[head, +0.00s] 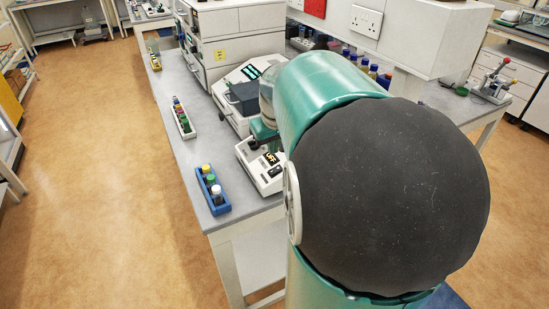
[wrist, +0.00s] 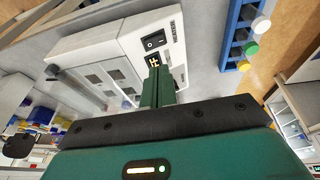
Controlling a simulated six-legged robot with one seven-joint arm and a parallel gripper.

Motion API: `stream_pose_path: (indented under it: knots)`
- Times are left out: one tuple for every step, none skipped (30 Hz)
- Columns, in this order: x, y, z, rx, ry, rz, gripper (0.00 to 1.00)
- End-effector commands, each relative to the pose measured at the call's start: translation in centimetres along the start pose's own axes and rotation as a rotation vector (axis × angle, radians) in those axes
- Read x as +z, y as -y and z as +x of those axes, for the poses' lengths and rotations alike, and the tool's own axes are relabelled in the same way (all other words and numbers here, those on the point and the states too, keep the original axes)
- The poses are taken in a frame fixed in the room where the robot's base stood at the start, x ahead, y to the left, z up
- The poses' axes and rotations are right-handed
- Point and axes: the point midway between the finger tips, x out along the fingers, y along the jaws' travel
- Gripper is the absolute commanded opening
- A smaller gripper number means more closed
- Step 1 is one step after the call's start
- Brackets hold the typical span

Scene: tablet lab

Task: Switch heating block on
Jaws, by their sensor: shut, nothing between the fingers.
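The heating block (head: 249,163) is a white device near the bench's front edge in the head view, with a lit display reading OFF. In the wrist view the heating block (wrist: 92,43) has grey blocks on top and a side label. Its black rocker switch (wrist: 154,41) sits on the panel beside the lit display (wrist: 153,61), which is partly covered by my fingers. My gripper (wrist: 160,70) is shut and empty, its tips over the panel just below the switch in the picture. I cannot tell whether they touch the panel. My arm hides part of the block in the head view.
A blue rack (head: 219,207) with capped vials stands left of the block; a white rack (head: 183,121) stands farther back. A white instrument (head: 229,110) with a lit screen is behind the block. A white cabinet (head: 234,50) stands beyond. Bare bench lies between racks and instruments.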

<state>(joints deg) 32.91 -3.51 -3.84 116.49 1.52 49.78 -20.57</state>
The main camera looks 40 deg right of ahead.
Motion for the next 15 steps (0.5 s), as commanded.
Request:
stream_pose_path:
  knots:
    - [-0.1,0.0,-1.2,0.001,-0.004,-0.001,0.0]
    - [-0.2,0.0,-1.9,0.001,-0.005,-0.001,0.0]
    - [-0.2,0.0,-2.7,0.001,-0.004,0.0,0.0]
    - [-0.2,0.0,-3.2,0.001,-0.004,0.0,0.0]
    - [-0.2,0.0,-3.8,0.0,-0.003,0.0,0.0]
    - [-0.2,0.0,-4.5,0.0,-0.004,0.0,0.0]
    - [-0.2,0.0,-4.9,0.0,-0.003,0.0,0.0]
    - [-0.2,0.0,-5.2,0.0,-0.002,0.0,0.0]
    - [-0.2,0.0,-5.7,0.0,-0.002,0.0,0.0]
    - [-0.2,0.0,-5.9,0.0,-0.001,0.0,0.0]
    - [-0.2,0.0,-6.1,-0.001,0.0,0.0,0.0]
    - [-0.2,0.0,-6.3,0.0,0.0,0.001,0.0]
    - [-0.2,0.0,-6.4,0.0,0.0,0.001,0.0]
    - [-0.2,0.0,-6.5,0.0,0.0,0.001,0.0]
    - [-0.2,0.0,-6.5,0.0,0.0,0.001,0.0]
